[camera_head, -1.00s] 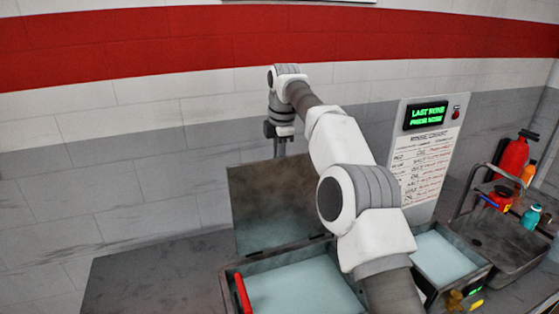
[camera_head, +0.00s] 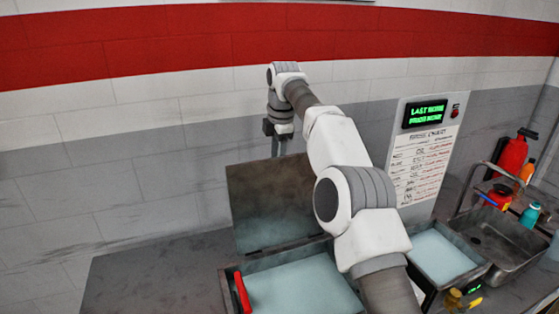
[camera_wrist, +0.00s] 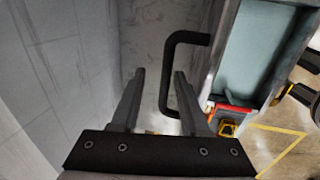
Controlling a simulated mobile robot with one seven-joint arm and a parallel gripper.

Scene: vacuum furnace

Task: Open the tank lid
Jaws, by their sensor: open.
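The tank (camera_head: 228,285) holds pale blue liquid, and its lid (camera_head: 270,200) stands raised at the back edge, roughly upright. My gripper (camera_head: 279,147) is above and behind the lid's top edge, pointing down. In the wrist view my gripper (camera_wrist: 159,74) is open and empty. A black bar handle (camera_wrist: 168,72) sticks out from the lid. The bar appears between the fingertips, with the right finger on its lid side. I cannot tell the exact depth or any contact. The tank's liquid (camera_wrist: 262,40) shows beyond the lid at right.
A red handle (camera_head: 242,293) is at the tank's left. A second open tank (camera_head: 440,255) stands to the right, then a metal basin (camera_head: 500,240) with bottles and a red extinguisher (camera_head: 512,155). A board with a green display (camera_head: 425,114) stands behind. The wall is close behind my gripper.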

